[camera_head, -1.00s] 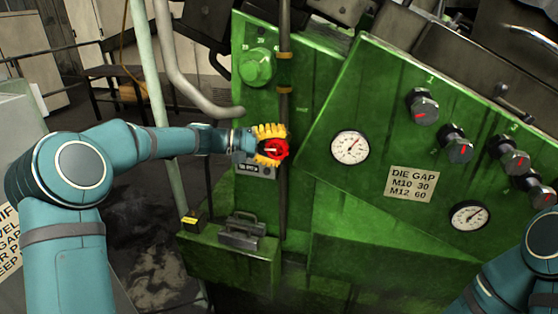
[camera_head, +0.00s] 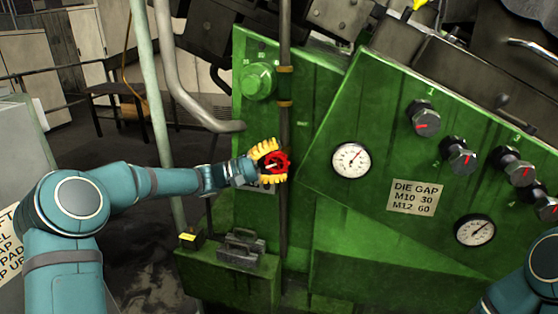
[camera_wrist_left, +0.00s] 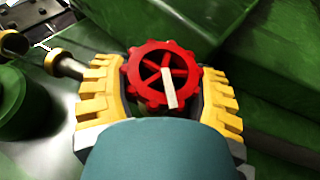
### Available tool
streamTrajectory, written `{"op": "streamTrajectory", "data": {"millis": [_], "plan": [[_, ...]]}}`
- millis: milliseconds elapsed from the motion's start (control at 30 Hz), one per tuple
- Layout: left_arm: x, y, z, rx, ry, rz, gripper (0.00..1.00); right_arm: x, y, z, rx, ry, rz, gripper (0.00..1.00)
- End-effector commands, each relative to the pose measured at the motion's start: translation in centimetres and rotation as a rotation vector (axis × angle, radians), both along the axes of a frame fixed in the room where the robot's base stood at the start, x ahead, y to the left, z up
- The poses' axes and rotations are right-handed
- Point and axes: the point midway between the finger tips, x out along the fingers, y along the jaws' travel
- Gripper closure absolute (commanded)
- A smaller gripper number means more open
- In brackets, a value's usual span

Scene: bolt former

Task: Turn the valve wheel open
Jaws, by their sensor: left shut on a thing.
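The red valve wheel (camera_head: 277,163) is on the green machine, beside the dark vertical pipe. In the left wrist view the red wheel (camera_wrist_left: 164,72) shows its spokes and a pale pointer bar running from near the hub down to the lower rim. My left gripper (camera_head: 268,162) has its yellow fingers on opposite sides of the wheel, shut on its rim. In the left wrist view the gripper (camera_wrist_left: 161,88) has one finger left and one right of the wheel. My right gripper is out of view; only part of my right arm shows at lower right.
A dark vertical pipe (camera_head: 284,120) runs close to the wheel. A green round knob (camera_head: 257,81) is above it. The sloped green panel at right carries a gauge (camera_head: 351,160), black knobs (camera_head: 457,156) and a DIE GAP plate (camera_head: 414,197). A grey metal box (camera_head: 241,248) sits on the ledge below.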

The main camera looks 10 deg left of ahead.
Motion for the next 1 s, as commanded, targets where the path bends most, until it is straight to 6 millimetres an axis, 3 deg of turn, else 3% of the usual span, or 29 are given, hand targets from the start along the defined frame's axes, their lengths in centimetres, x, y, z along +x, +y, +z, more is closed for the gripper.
{"op": "streamTrajectory", "data": {"millis": [233,267,300,667,1000], "plan": [[0.0,0.0,0.2,-0.002,-0.002,0.000,0.74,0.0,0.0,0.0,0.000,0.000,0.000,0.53],[0.0,0.0,0.2,-0.002,-0.002,0.000,0.33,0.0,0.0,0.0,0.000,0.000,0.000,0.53],[0.0,0.0,0.2,-0.002,-0.002,0.000,0.21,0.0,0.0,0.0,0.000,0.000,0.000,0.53],[-0.1,0.2,0.0,0.000,0.000,0.000,0.21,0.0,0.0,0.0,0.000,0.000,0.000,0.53],[-1.7,4.6,-1.2,0.000,0.000,0.003,0.21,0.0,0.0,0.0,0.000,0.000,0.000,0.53]]}}
